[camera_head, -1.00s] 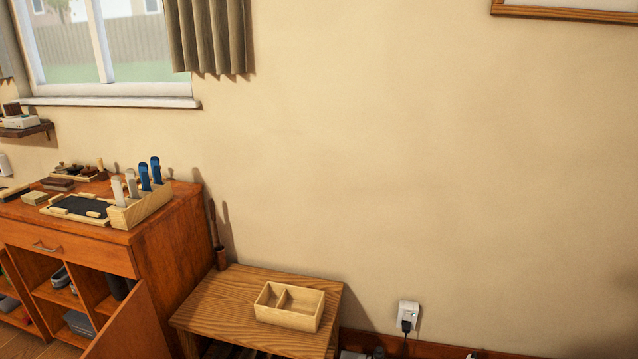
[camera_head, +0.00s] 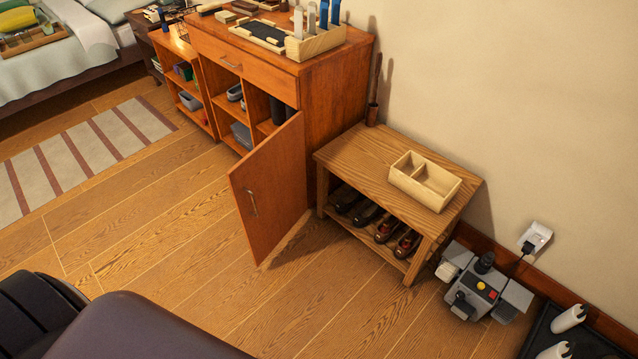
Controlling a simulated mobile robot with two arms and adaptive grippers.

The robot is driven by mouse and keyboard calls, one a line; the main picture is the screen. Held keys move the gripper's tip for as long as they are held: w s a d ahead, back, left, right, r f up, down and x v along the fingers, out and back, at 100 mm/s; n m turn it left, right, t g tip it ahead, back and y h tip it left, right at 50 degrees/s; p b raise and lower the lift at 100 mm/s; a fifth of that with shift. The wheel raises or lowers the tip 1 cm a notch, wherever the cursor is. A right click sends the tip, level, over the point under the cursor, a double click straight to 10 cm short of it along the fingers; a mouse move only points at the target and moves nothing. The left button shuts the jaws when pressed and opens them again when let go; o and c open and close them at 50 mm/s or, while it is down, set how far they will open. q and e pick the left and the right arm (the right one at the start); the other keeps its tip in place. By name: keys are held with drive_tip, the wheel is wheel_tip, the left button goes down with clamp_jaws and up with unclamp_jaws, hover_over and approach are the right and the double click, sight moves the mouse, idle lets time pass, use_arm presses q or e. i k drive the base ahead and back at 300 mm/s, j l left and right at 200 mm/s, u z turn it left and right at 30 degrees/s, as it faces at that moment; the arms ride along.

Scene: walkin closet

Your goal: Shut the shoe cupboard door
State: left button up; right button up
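The shoe cupboard (camera_head: 340,88) is an orange-brown wooden cabinet against the wall, with a drawer above open compartments. Its door (camera_head: 272,190) stands wide open, hinged on the cabinet's right side and swung out over the floor. A metal handle (camera_head: 252,202) is on the door's face turned toward me. Grey and dark items sit on the shelves inside. Dark rounded parts at the lower left look like mine. Neither gripper is in view.
A low wooden bench (camera_head: 372,160) with shoes beneath and a divided box (camera_head: 425,180) on top stands right of the door. A grey device (camera_head: 480,285) and a black tray (camera_head: 545,325) lie at the lower right. Floor before the door is clear; a striped rug (camera_head: 80,155) lies left.

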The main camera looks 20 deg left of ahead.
sight(268, 185)
drive_tip(key=u, duration=1.05)
